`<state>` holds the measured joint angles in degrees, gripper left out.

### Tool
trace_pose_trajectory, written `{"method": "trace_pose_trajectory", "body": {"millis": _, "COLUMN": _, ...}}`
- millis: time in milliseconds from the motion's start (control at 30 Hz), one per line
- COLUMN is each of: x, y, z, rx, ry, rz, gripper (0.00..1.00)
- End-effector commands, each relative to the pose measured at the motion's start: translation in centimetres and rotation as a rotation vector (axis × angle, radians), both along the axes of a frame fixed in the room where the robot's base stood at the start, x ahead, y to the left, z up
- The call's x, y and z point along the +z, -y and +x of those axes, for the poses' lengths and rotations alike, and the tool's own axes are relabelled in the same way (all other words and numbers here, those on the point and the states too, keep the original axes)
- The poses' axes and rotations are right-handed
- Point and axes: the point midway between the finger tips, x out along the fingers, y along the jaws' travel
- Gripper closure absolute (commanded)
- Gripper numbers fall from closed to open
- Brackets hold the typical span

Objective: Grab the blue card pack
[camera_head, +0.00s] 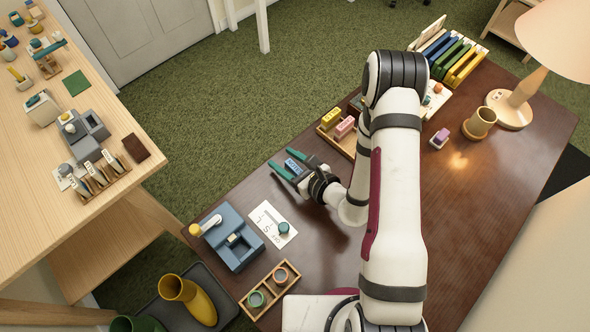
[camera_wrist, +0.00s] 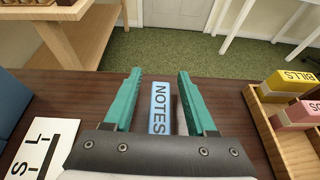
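The blue card pack (camera_wrist: 161,108), marked NOTES, is at the dark table's far edge in the wrist view. It also shows in the head view (camera_head: 293,167). My gripper (camera_wrist: 157,76) is open, with one teal finger on each side of the pack. A gap shows between the pack and each finger, so neither seems to touch it. The pack's near end is hidden by the gripper body. In the head view my gripper (camera_head: 280,158) is over the table's left edge area.
A wooden tray (camera_wrist: 268,140) with a yellow BILLS pack (camera_wrist: 287,87) and a pink pack (camera_wrist: 297,113) stands to the right. A white lettered card (camera_wrist: 40,150) lies to the left. A blue-grey device (camera_head: 232,238) stands near the table's left edge.

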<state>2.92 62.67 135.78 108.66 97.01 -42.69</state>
Motion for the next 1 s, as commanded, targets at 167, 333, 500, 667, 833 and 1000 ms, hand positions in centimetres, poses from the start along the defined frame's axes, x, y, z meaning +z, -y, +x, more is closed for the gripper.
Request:
{"method": "trace_pose_trajectory", "body": {"millis": 167, "x": 0.0, "y": 0.0, "z": 0.0, "rx": 0.0, "ry": 0.0, "rz": 0.0, "gripper": 0.77}}
{"method": "trace_pose_trajectory", "body": {"millis": 333, "x": 0.0, "y": 0.0, "z": 0.0, "rx": 0.001, "ry": 0.0, "rz": 0.0, "gripper": 1.0}}
{"method": "trace_pose_trajectory", "body": {"millis": 500, "x": 0.0, "y": 0.0, "z": 0.0, "rx": 0.001, "ry": 0.0, "rz": 0.001, "gripper": 1.0}}
{"method": "trace_pose_trajectory", "body": {"millis": 667, "x": 0.1, "y": 0.0, "z": 0.0, "rx": 0.001, "ry": 0.001, "rz": 0.0, "gripper": 1.0}}
{"method": "trace_pose_trajectory", "body": {"millis": 833, "x": 1.1, "y": 0.0, "z": 0.1, "rx": 0.0, "ry": 0.004, "rz": 0.0, "gripper": 1.0}}
{"method": "trace_pose_trajectory", "body": {"millis": 1000, "x": 4.4, "y": 0.0, "z": 0.1, "rx": 0.001, "ry": 0.008, "rz": -0.001, "gripper": 1.0}}
